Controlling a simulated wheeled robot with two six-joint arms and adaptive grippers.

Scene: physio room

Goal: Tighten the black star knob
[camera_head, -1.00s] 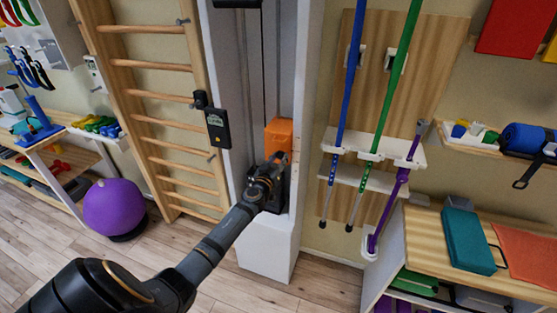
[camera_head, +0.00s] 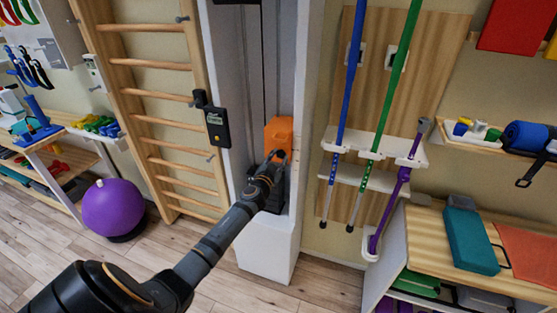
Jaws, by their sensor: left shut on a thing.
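An orange block (camera_head: 279,132) sits in the white upright column, on top of a dark weight stack (camera_head: 275,198). My left gripper (camera_head: 277,157) reaches in from the lower left, with its fingertips at the lower front of the orange block. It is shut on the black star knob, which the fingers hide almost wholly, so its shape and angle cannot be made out. My right gripper is not in view.
The white column (camera_head: 310,110) walls in the gripper on both sides. Wooden wall bars (camera_head: 165,145) with a black hanging device (camera_head: 217,127) stand left, and a rack of coloured poles (camera_head: 375,150) right.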

